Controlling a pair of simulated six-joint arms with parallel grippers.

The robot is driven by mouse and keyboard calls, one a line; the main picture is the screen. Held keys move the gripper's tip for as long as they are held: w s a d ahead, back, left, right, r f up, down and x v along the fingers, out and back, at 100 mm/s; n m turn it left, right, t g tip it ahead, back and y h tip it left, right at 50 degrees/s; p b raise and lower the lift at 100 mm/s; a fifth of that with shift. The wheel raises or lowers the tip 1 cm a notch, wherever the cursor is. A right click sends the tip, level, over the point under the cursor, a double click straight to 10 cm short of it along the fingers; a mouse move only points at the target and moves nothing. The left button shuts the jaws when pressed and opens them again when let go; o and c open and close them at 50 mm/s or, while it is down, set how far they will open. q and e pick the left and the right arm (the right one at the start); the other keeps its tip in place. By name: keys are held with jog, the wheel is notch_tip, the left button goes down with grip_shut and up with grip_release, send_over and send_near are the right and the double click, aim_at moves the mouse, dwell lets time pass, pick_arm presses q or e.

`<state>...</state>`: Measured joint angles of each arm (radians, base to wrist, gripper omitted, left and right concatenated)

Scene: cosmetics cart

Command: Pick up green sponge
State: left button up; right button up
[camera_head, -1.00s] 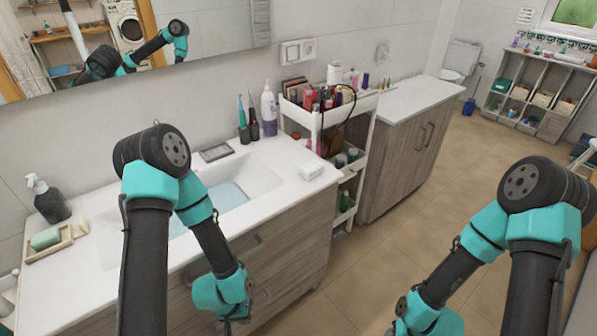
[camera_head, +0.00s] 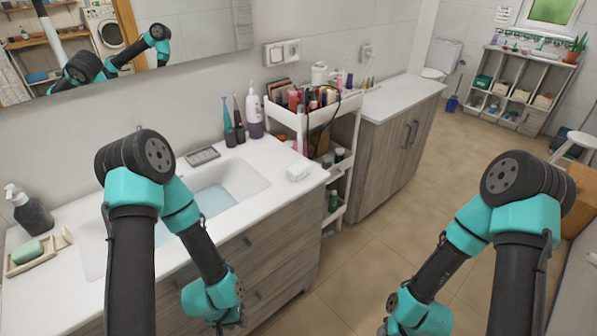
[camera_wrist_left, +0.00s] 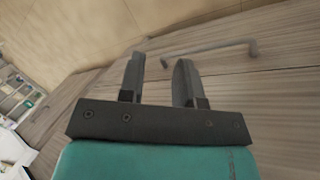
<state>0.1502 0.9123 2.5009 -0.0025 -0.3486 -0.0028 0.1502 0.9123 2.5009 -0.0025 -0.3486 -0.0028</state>
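A green sponge (camera_head: 27,251) lies in a shallow light-coloured tray (camera_head: 42,261) on the left end of the white washbasin counter in the head view. My left gripper (camera_wrist_left: 157,80) is open and empty in the left wrist view, its two dark fingers apart. It hangs low in front of the grey wood drawers, well to the right of the sponge and below the counter top. The sponge is not seen in the left wrist view. My right arm shows at the right of the head view, but its gripper is cut off by the bottom edge.
A dark soap dispenser (camera_head: 30,211) stands behind the tray. The sink basin (camera_head: 245,181) lies to its right. A white cart (camera_head: 282,118) with many cosmetics stands beside the counter. A drawer handle (camera_wrist_left: 208,49) is near my left gripper. The tiled floor on the right is mostly open.

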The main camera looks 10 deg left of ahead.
pick_arm(q)
jog(key=o, duration=1.2)
jog(key=shift+o, duration=0.2)
jog(key=shift+w, duration=0.1)
